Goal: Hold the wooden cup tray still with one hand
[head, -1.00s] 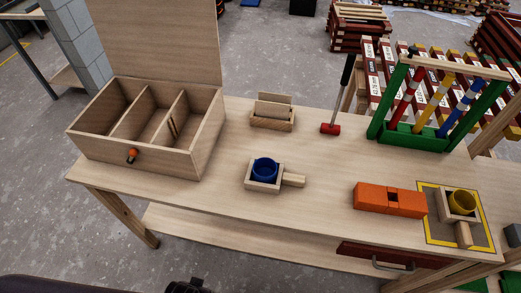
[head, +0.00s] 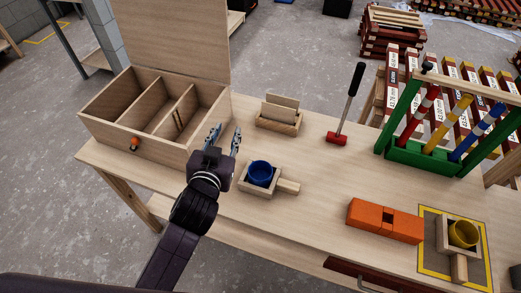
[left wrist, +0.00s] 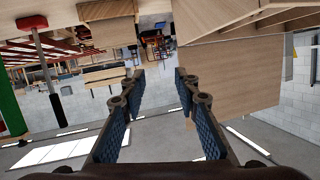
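A small wooden cup tray (head: 244,186) with a blue cup (head: 260,172) in it stands mid-table, its handle pointing right. A second wooden cup tray (head: 443,235) with a yellow cup (head: 463,233) stands on a yellow-bordered grey mat at the right, its handle toward the front. My left gripper (head: 224,136) is open and empty, above the table just left of the blue cup's tray, touching nothing that I can see. Its spread fingers also show in the left wrist view (left wrist: 160,80), with nothing between them. My right gripper is out of view.
An open compartmented box (head: 118,134) with a raised lid stands left of my gripper. A card holder (head: 278,122), a red-headed mallet (head: 337,138) and a green rack (head: 420,156) stand behind. Orange blocks (head: 384,221) lie front right. Bare tabletop lies between.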

